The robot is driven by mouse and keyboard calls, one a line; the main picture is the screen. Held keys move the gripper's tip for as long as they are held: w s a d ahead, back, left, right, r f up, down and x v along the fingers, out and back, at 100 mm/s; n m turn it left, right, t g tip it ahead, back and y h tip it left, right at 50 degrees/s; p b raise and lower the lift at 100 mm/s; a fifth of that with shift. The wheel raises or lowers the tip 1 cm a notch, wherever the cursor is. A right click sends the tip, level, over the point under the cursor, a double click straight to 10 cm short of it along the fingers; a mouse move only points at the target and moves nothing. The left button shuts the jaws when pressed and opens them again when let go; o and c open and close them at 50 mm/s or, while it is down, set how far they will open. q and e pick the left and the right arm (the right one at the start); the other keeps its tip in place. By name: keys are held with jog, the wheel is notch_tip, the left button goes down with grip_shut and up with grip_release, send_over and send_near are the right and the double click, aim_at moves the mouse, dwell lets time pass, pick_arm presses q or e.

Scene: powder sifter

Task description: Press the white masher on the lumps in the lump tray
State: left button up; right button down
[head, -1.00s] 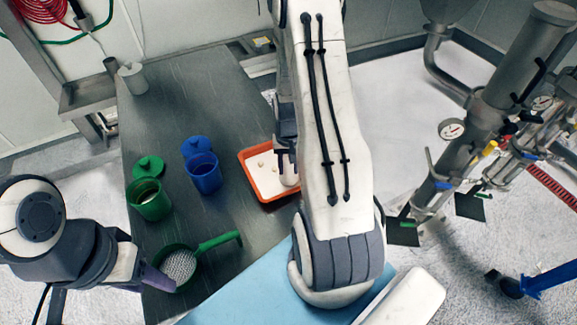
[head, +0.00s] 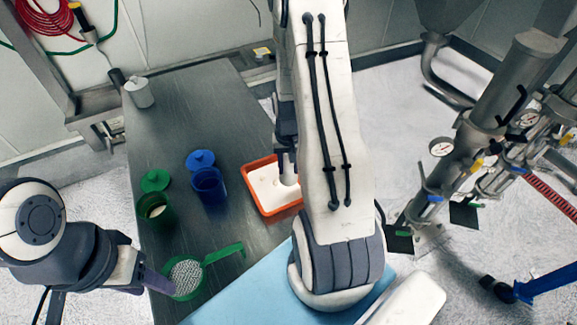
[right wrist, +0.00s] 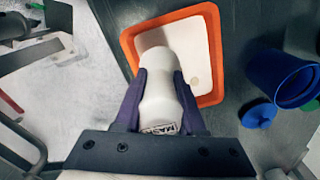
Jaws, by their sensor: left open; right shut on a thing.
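The orange lump tray (head: 249,182) holds a layer of white powder and stands near the table's right edge. One small beige lump (right wrist: 193,82) shows faintly in the powder in the right wrist view. My right gripper (right wrist: 160,78) is shut on the white masher (right wrist: 160,103), which reaches over the tray; I cannot tell whether its far end touches the powder. In the head view my right arm hides much of that gripper, and the masher (head: 288,177) shows only in part. My left gripper (head: 157,282) is open beside the green sieve's left rim.
The green sieve (head: 206,263) with its long handle lies at the table's front. A green cup (head: 155,212) and a blue cup (head: 209,187) stand left of the tray, their lids behind them. A metal cup (head: 139,93) stands at the back left. The table's back middle is clear.

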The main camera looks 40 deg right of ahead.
jog(key=shift+w+f, duration=0.15)
jog(key=shift+w, duration=0.1)
jog(key=b, duration=0.5)
send_near(262, 180)
jog(key=shift+f+b, duration=1.05)
jog(key=shift+b, duration=1)
jog(key=shift+f+b, duration=0.35)
jog(key=shift+f, duration=0.2)
jog(key=shift+r, duration=0.1)
notch_tip(262, 180, up, 7)
jog(key=p, duration=0.6)
jog(key=shift+r, duration=0.2)
